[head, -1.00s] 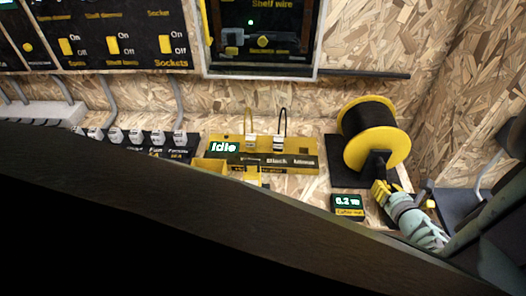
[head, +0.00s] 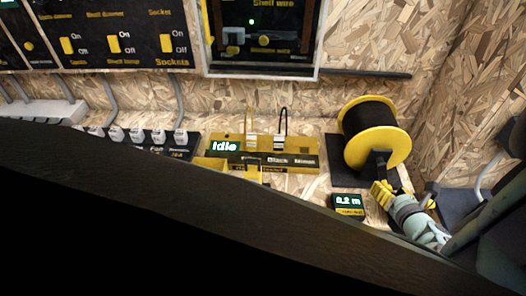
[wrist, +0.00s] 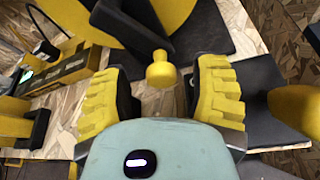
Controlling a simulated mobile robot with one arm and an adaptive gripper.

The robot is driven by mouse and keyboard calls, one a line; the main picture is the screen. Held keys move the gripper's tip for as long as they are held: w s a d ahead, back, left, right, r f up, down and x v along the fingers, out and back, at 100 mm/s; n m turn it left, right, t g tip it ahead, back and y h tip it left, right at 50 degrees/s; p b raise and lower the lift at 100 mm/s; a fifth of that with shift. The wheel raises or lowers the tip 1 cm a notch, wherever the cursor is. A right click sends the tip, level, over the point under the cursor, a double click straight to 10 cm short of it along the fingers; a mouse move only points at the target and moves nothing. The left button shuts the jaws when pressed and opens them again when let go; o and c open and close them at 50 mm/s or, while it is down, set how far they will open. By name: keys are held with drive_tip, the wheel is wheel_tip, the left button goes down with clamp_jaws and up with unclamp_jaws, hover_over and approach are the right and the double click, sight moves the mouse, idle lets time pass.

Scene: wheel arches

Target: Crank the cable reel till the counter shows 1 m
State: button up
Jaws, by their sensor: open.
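The cable reel (head: 372,140) has yellow flanges and a dark winding, and stands on a black base at the right. Its dark crank arm (head: 378,164) is on the front flange and also shows in the wrist view (wrist: 150,38). The yellow crank knob (wrist: 160,71) lies between my open fingers in the wrist view, with gaps on both sides. My gripper (head: 403,192) is just in front of the reel and hides the knob in the head view. The counter (head: 348,206) beside the reel appears to read 0.2 m.
A yellow station (head: 263,152) showing "Idle" stands left of the reel, with two wire loops. A switch panel (head: 115,42) and a framed cabinet (head: 262,40) are on the back wall. A dark edge (head: 200,215) covers the lower left foreground.

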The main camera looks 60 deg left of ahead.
drive_tip(key=v, duration=1)
drive_tip(key=shift+r, duration=0.15)
drive_tip(key=shift+o, duration=0.4)
drive_tip(key=shift+d, duration=0.15)
